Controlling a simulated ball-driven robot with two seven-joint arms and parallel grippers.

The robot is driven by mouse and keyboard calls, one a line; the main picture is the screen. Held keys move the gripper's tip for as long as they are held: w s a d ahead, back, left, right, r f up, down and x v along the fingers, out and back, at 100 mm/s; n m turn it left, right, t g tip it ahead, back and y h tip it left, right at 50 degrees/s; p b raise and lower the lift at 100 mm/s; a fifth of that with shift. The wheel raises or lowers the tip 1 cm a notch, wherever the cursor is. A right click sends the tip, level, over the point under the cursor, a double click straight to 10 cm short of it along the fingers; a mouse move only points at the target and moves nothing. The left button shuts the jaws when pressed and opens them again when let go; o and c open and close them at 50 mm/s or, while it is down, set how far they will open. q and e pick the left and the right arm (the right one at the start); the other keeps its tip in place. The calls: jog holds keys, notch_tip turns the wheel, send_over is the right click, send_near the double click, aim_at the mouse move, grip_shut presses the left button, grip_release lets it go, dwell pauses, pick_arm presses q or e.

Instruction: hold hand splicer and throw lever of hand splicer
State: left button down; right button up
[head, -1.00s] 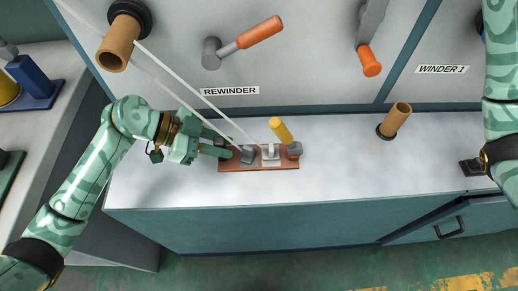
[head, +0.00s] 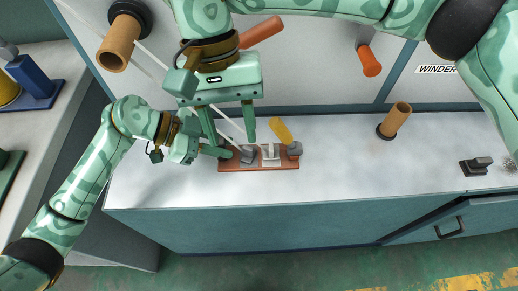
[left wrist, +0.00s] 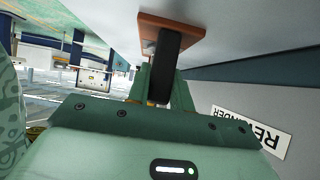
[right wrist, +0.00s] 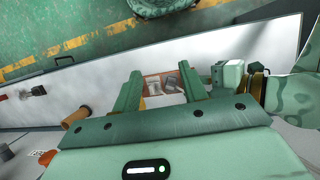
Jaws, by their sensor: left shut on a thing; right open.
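The hand splicer is a red-brown board (head: 232,168) with grey blocks and a light clamp, lying on the white bench top. Its lever has a yellow handle (head: 281,130), tilted up and back. My left gripper (head: 226,153) is shut on the dark grey block at the splicer's left end; the left wrist view shows this block (left wrist: 168,58) between the fingers. My right gripper (head: 230,138) is open and empty, pointing down above the splicer's left half, left of the lever. In the right wrist view the splicer (right wrist: 163,75) shows between the open fingers, its yellow handle partly hidden.
A white tape strand (head: 148,58) runs from the upper left toward the splicer, partly behind my right arm. A tan roller (head: 396,118) and a dark block (head: 476,166) stand to the right. The bench between them and the splicer is clear.

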aim_at(288, 130)
jog(key=shift+w+d+f+t+h, duration=0.75)
jog(key=shift+w+d+f, duration=0.55)
jog(key=shift+f, duration=0.35)
jog(key=shift+w+d+f+t+h, duration=0.75)
jog(key=shift+w+d+f, duration=0.35)
jog(key=shift+d+f, duration=0.45)
jog(key=shift+w+d+f+t+h, duration=0.7)
jog(key=shift+w+d+f, duration=0.55)
jog(key=shift+f, duration=0.5)
grip_shut()
jog(key=shift+d+y, duration=0.1)
jog(key=shift+y, duration=0.2)
jog(key=shift+d+r+y, duration=0.3)
jog(key=shift+d+y, duration=0.35)
jog(key=shift+y, duration=0.15)
